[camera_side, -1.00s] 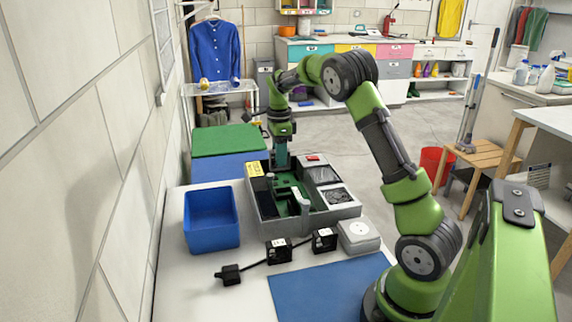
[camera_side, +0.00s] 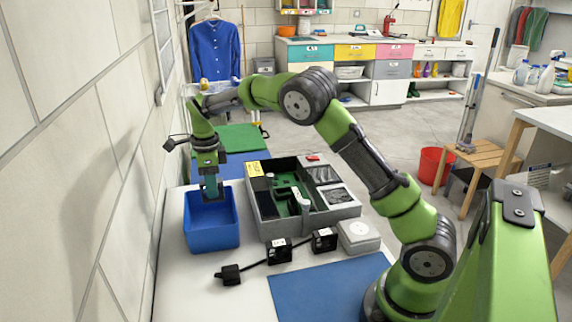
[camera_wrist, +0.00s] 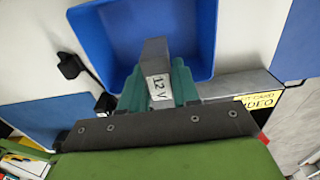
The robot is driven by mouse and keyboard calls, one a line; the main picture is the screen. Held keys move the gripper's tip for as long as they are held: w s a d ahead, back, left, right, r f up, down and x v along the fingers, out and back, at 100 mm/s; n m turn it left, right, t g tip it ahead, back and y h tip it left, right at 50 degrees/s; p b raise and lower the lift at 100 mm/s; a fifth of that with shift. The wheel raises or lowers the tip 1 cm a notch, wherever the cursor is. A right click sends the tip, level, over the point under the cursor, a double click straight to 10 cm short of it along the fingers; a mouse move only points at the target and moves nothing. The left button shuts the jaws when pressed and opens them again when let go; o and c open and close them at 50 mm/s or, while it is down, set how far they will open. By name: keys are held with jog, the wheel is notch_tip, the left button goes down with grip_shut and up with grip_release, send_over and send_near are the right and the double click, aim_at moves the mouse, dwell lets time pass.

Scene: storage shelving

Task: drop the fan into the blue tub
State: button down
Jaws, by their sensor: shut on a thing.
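My gripper (camera_side: 211,194) is above the back part of the blue tub (camera_side: 213,238), fingers pointing down. In the wrist view its teal fingers (camera_wrist: 160,88) are shut on a dark grey block with a white "12 V" label, taken as the fan (camera_wrist: 155,58); only its narrow side shows. The fan is hidden or too small to make out in the side view. In the wrist view the fan overlaps the inside of the blue tub (camera_wrist: 110,30), whose near rim lies close to the fingers.
An open grey case (camera_side: 270,229) with a green board and black parts stands right of the tub. Black adapters (camera_side: 279,251), a plug (camera_side: 229,274) and a white box (camera_side: 358,237) lie in front. A tiled wall rises left. A blue mat (camera_side: 325,297) lies front right.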

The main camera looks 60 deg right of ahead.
jog(key=shift+f, duration=1.4)
jog(key=c, duration=0.8)
grip_release()
jog(key=shift+o, duration=0.2)
notch_tip(320, 180, up, 17)
